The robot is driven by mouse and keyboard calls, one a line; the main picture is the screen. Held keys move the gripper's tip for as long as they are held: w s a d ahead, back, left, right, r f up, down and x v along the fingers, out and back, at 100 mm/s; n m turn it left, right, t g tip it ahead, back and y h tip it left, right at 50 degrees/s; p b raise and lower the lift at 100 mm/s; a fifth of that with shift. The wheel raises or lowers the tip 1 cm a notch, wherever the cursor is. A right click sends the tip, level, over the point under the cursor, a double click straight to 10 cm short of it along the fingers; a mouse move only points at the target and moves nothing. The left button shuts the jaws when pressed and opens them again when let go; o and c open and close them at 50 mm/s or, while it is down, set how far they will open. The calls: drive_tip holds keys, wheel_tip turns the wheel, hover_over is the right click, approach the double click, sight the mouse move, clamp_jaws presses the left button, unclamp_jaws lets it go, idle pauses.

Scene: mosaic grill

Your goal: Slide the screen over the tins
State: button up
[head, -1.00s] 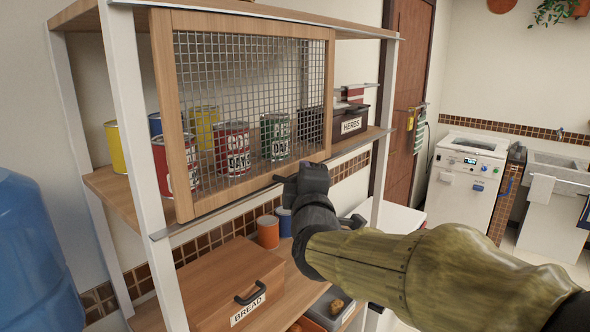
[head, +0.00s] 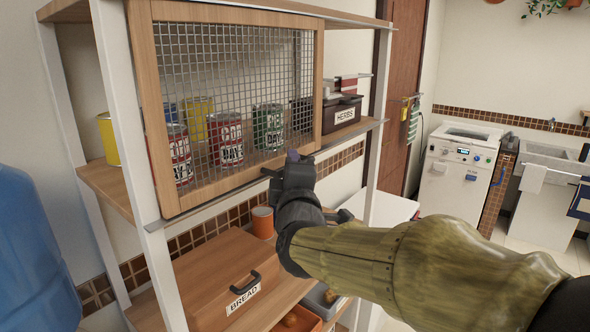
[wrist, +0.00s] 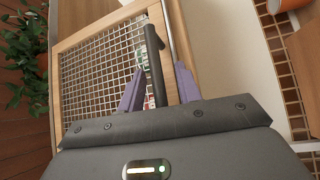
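The screen (head: 137,90) is a wire-mesh panel in a wooden frame on the front of a shelf unit. Several tins in yellow, blue, red and green stand behind its mesh, including a red tin (head: 226,140) and a green tin (head: 268,128). A yellow tin (head: 109,146) shows beyond the screen's left edge. My gripper (head: 292,157) is at the screen's lower right. In the wrist view, its purple fingers (wrist: 160,86) stand apart on either side of the screen's black bar handle (wrist: 154,60).
A HERBS box (head: 343,113) sits on the same shelf, right of the screen. A BREAD box (head: 222,262) and an orange pot (head: 262,222) are on the shelf below. A white upright (head: 125,120) stands near the screen's left edge. A blue container (head: 35,260) stands at far left.

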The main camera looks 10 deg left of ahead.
drive_tip(key=shift+s+a, duration=0.1)
drive_tip(key=shift+s, duration=0.15)
drive_tip(key=v, duration=1.7)
drive_tip(key=shift+p, duration=0.4)
